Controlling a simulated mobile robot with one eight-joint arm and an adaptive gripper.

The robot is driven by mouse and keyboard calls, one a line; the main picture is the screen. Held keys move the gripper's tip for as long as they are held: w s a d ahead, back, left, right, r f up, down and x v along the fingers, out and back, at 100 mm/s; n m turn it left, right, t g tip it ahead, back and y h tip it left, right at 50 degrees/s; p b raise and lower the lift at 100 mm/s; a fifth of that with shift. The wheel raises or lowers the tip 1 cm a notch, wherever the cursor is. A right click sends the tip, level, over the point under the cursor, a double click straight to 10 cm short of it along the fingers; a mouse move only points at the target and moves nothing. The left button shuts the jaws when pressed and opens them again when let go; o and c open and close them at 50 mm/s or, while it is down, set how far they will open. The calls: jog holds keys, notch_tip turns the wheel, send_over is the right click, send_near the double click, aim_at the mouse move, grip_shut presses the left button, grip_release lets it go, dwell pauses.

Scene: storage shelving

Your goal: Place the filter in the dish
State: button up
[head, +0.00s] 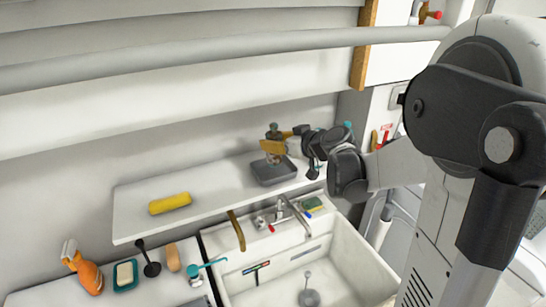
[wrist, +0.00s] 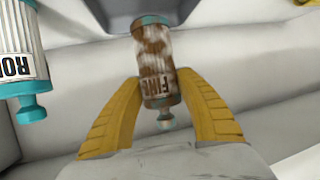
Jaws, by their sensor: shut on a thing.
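My gripper (head: 276,144) has yellow fingers and is shut on the filter (wrist: 155,62), a clear cylinder with brown contents, a partly readable label and teal ends. In the wrist view the filter is between the fingertips. In the head view the filter (head: 273,130) shows small and partly behind the fingers. The dish (head: 280,177) is a dark grey, shallow square tray on the white shelf, just below the gripper. Whether the filter touches it cannot be told. A grey surface at the top of the wrist view may be part of the dish.
Another cylinder with a partly readable label and teal end (wrist: 22,70) is at the left in the wrist view. A yellow roll (head: 170,203) lies on the shelf (head: 225,190). Below is a white sink (head: 340,265) with a tap. An orange spray bottle (head: 84,272) stands lower left.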

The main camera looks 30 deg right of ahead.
notch_tip(320, 180, down, 4)
jog(key=shift+w+r+b, duration=0.1)
jog(key=shift+b, duration=0.55)
jog(key=o, duration=1.2)
